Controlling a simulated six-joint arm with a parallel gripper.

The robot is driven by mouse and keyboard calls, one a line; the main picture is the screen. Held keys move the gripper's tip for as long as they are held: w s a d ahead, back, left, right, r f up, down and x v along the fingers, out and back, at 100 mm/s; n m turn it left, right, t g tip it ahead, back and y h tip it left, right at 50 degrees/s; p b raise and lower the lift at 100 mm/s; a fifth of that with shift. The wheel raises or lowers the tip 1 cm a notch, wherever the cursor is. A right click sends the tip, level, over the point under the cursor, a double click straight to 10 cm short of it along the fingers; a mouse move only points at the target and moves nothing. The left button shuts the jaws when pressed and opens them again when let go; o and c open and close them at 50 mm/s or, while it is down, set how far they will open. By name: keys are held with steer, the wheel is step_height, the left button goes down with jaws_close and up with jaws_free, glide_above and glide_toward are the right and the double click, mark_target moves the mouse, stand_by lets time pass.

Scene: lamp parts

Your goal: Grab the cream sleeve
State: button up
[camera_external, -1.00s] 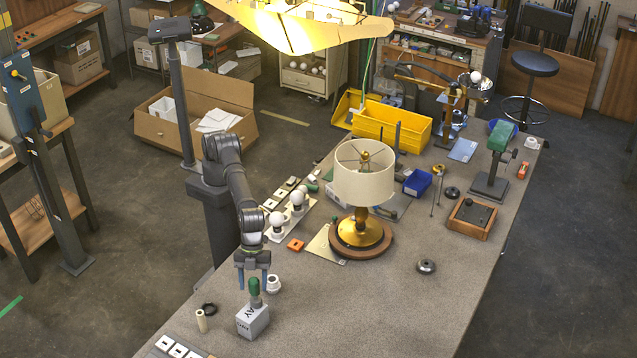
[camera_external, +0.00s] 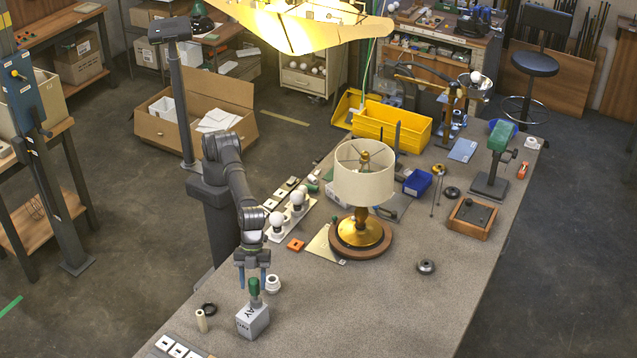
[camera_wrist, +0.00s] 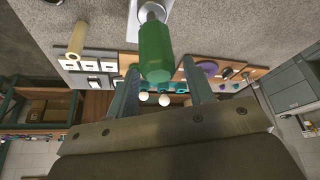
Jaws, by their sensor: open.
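The cream sleeve (camera_external: 201,321) is a small pale upright cylinder at the left front of the bench. It also shows at the upper left of the wrist view (camera_wrist: 77,38), outside my fingers. My gripper (camera_external: 252,279) is open and points down, to the right of the sleeve and above it. The green-handled tool (camera_external: 254,287), standing in a grey block (camera_external: 252,320), is under my gripper. In the wrist view, its green handle (camera_wrist: 155,52) appears between my two fingers. My gripper is apart from the sleeve and holds nothing that I can see.
A tray with white squares (camera_external: 178,347) is at the front edge. The lamp (camera_external: 364,185) stands further back. The bench's front right is clear.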

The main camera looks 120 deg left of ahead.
steer(key=r, duration=0.2)
steer(key=r+h, duration=0.1)
steer(key=r, duration=0.1)
steer(key=shift+s+n, duration=0.3)
steer(key=shift+s, duration=0.05)
steer(key=s+r+g+h, duration=0.1)
steer(key=s+h, duration=0.1)
steer(key=s, duration=0.1)
steer(key=m+g+h, duration=0.1)
steer(key=m+h, duration=0.5)
steer(key=h, duration=0.2)
glide_toward(200, 315)
steer(key=d+f, duration=0.1)
steer(key=d, duration=0.1)
steer(key=d+f, duration=0.1)
steer(key=f, duration=0.1)
steer(key=shift+s+d, duration=0.35)
steer(key=shift+s, duration=0.05)
steer(key=shift+h, duration=0.3)
steer(key=shift+d+f, duration=0.15)
steer(key=shift+d, duration=1.2)
steer(key=shift+d+f, duration=0.15)
steer(key=shift+d, duration=1.15)
steer(key=shift+c, duration=0.2)
